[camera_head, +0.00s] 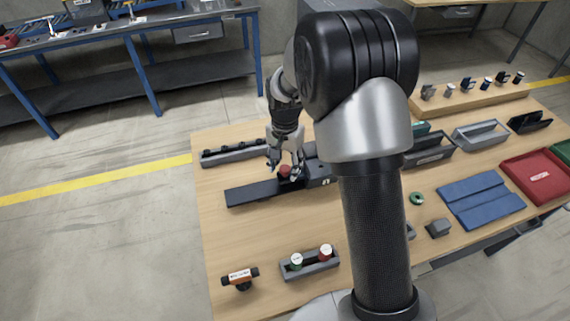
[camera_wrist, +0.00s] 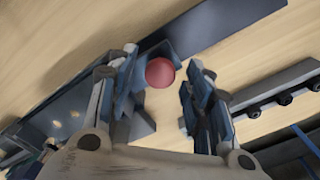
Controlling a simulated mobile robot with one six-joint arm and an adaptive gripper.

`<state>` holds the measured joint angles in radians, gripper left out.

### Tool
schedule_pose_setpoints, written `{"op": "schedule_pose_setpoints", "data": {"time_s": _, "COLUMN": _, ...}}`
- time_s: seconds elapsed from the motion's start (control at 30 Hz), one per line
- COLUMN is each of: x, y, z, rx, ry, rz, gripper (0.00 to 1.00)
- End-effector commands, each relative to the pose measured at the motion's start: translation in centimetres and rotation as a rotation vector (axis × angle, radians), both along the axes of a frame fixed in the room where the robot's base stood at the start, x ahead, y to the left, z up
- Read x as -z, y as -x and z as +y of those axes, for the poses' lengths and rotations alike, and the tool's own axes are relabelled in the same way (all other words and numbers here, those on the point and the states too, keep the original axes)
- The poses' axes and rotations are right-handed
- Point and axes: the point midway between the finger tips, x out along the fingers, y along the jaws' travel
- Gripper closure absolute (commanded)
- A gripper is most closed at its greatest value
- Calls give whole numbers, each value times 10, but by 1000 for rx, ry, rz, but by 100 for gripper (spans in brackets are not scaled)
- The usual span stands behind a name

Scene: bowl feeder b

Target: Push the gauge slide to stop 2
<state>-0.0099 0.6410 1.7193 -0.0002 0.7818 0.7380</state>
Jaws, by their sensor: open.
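The gauge is a long dark rail (camera_head: 250,192) lying on the wooden table; it also shows in the wrist view (camera_wrist: 215,28) as a dark diagonal bar. A red round knob (camera_head: 285,170), which looks like the slide's handle, stands on it. My gripper (camera_head: 284,174) is open and low over the rail, its fingers around the knob. In the wrist view the knob (camera_wrist: 160,73) shows in the gap between the fingers, nearer the left one. I cannot tell whether a finger touches it. A dark block (camera_head: 319,175) with a white mark stands at the rail's right; stop markings are not readable.
Behind the rail lies a grey holder (camera_head: 235,153) with dark round pieces. Blue panels (camera_head: 480,200) and a red tray (camera_head: 538,177) lie right.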

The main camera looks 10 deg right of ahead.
Motion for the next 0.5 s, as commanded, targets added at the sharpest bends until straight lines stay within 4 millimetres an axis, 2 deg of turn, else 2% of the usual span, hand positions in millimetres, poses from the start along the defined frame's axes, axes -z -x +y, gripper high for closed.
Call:
{"op": "schedule_pose_setpoints", "data": {"time_s": 0.3, "x": -3, "y": 0, "z": 0, "rx": 0, "ry": 0, "rz": -1, "gripper": 52}}
{"op": "schedule_pose_setpoints", "data": {"time_s": 0.37, "x": -7, "y": -1, "z": 0, "rx": 0, "ry": 0, "rz": -1, "gripper": 52}}
{"op": "schedule_pose_setpoints", "data": {"time_s": 0.5, "x": -30, "y": -2, "z": 0, "rx": 0, "ry": 0, "rz": -6, "gripper": 52}}
